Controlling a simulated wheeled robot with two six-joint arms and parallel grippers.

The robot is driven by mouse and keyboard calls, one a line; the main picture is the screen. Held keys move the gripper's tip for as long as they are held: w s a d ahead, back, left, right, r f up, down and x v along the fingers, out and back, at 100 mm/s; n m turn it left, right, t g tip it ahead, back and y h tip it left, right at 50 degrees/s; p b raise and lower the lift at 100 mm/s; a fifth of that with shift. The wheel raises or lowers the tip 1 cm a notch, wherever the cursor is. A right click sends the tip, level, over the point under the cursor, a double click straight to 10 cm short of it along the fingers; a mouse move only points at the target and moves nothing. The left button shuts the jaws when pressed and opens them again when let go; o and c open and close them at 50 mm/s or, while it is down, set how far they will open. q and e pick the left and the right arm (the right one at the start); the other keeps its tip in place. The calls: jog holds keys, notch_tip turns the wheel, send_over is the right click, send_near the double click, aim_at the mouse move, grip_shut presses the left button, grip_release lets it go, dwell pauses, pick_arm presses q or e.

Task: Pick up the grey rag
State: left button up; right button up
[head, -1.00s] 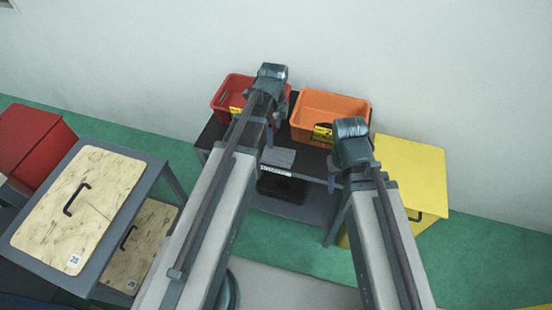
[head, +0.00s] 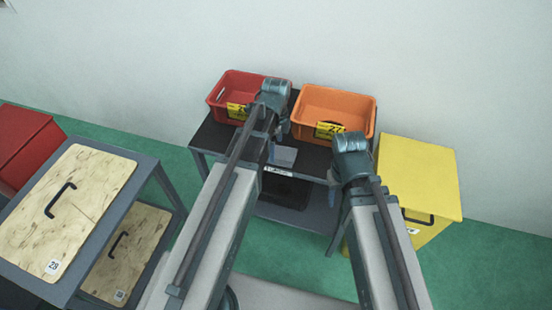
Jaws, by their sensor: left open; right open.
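The grey rag (head: 286,156) looks like a flat grey square. It lies near the front edge of the dark table top (head: 218,137), just above a small white label. My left gripper (head: 271,150) points down close to the left side of the rag and covers part of that area; it is open. I cannot tell whether its fingers touch the rag. My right gripper (head: 333,190) is open and empty, in front of the table's right part, away from the rag.
A red bin (head: 222,101) and an orange bin (head: 350,101) with yellow labels stand at the table's back. A dark item (head: 285,190) sits on the lower shelf. A yellow cabinet (head: 425,175) stands right, a wood-topped unit (head: 95,190) left, with a red box (head: 25,140) behind it.

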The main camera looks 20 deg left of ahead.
pick_arm(q)
notch_tip(320, 180, down, 2)
jog(key=shift+f+b, duration=0.25)
jog(key=shift+b, duration=0.45)
jog(key=shift+r, duration=0.1)
pick_arm(e)
notch_tip(320, 180, down, 2)
jog(key=shift+f, duration=0.15)
pick_arm(q)
jog(key=c, duration=1.1)
jog(key=shift+r, duration=0.1)
